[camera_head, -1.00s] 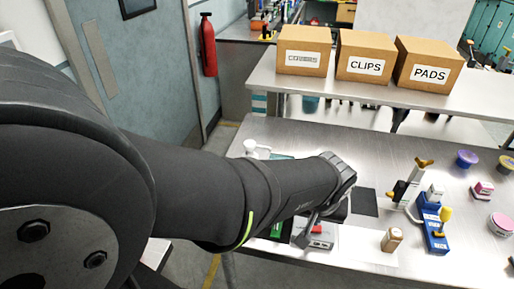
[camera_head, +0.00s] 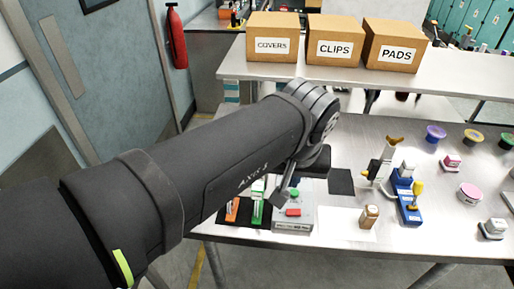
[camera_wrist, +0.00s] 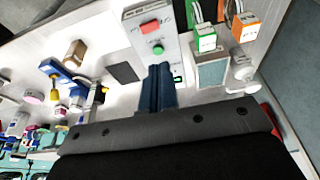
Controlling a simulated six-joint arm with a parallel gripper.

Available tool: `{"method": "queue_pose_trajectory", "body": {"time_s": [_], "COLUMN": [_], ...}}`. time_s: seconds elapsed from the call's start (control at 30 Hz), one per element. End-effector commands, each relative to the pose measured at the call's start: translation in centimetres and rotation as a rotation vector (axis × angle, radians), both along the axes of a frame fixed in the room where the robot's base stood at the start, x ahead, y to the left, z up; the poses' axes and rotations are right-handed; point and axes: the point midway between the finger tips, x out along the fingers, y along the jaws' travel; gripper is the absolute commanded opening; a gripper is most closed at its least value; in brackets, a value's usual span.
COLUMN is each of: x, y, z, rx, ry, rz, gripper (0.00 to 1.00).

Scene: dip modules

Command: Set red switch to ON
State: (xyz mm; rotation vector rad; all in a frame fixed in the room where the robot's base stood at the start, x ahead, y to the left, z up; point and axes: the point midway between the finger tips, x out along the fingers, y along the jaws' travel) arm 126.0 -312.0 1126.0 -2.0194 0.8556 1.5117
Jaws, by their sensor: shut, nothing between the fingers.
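A grey control box (camera_head: 293,226) sits near the front edge of the metal table. It carries a red switch (camera_head: 293,212) and a round green button (camera_head: 294,194). In the wrist view, the red switch (camera_wrist: 150,28) and green button (camera_wrist: 158,48) show on the box's pale top, with lettering too blurred to read. I cannot tell the switch's position. My gripper (camera_wrist: 160,68) is shut and empty, its dark blue fingers close to the green button's end of the box. Contact cannot be told. In the head view, my arm partly hides the gripper (camera_head: 283,198).
Orange (camera_head: 232,210) and green (camera_head: 257,212) modules stand left of the box. To its right are a white sheet (camera_head: 340,220), a brown bottle (camera_head: 369,217) and a blue fixture (camera_head: 408,207) with a yellow knob. Cartons labelled COVERS, CLIPS (camera_head: 334,40) and PADS stand behind.

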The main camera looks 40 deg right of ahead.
Motion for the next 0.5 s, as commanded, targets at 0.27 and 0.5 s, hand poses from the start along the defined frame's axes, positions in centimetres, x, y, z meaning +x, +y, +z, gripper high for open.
{"method": "queue_pose_trajectory", "body": {"time_s": [0.27,0.5], "x": [-0.9,-1.0], "y": [-0.8,-0.9], "z": [0.3,0.3], "rx": [-0.05,-0.054], "ry": [0.042,0.046], "rz": [0.0,0.0], "gripper": [0.0,0.0]}}
